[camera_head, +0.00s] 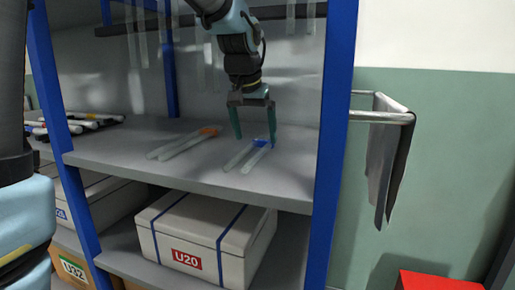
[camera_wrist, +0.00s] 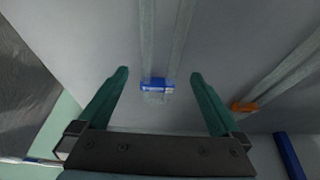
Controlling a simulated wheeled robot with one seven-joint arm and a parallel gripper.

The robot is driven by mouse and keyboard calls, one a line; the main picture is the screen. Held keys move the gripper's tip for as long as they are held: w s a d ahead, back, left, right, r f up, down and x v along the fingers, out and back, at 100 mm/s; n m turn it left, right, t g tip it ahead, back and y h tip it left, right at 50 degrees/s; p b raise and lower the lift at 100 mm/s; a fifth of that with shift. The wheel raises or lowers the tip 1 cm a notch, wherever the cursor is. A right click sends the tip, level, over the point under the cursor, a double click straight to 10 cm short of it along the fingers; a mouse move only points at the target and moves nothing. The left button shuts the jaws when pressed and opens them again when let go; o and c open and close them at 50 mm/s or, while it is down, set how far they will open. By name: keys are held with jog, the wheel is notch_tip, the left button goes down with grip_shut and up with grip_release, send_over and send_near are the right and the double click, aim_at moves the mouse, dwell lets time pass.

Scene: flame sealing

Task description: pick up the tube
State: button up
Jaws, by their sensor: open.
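A clear tube pair with a blue clip or label (camera_head: 248,155) lies on the grey shelf near its right front. In the wrist view its blue end (camera_wrist: 157,84) lies between my two fingers, with the tubes running away from the gripper. My gripper (camera_head: 255,133) is open, with its green fingers pointing down around the blue end. In the wrist view the gripper (camera_wrist: 160,78) has clear gaps on both sides of the blue part. I cannot tell the exact height of the fingertips. A similar tube pair with an orange part (camera_head: 184,142) lies to the left.
A blue shelf post (camera_head: 338,100) stands right of my gripper. Several clear tubes (camera_head: 140,40) hang at the back. Pens or markers (camera_head: 80,123) lie at the far left. A white U20 box (camera_head: 205,232) sits below. A dark cloth (camera_head: 386,155) hangs from a rail.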

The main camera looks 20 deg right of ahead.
aim_at(263, 140)
jog(key=shift+w+d, duration=0.4)
jog(key=w+d, duration=0.2)
jog(key=shift+w+d, duration=0.25)
jog(key=shift+w, duration=0.1)
jog(key=shift+x, duration=1.5)
jog(key=shift+s+a, duration=0.1)
jog(key=shift+s, duration=0.05)
jog(key=c, duration=1.3)
jog(key=shift+r+p, duration=0.2)
jog(key=shift+p, duration=0.1)
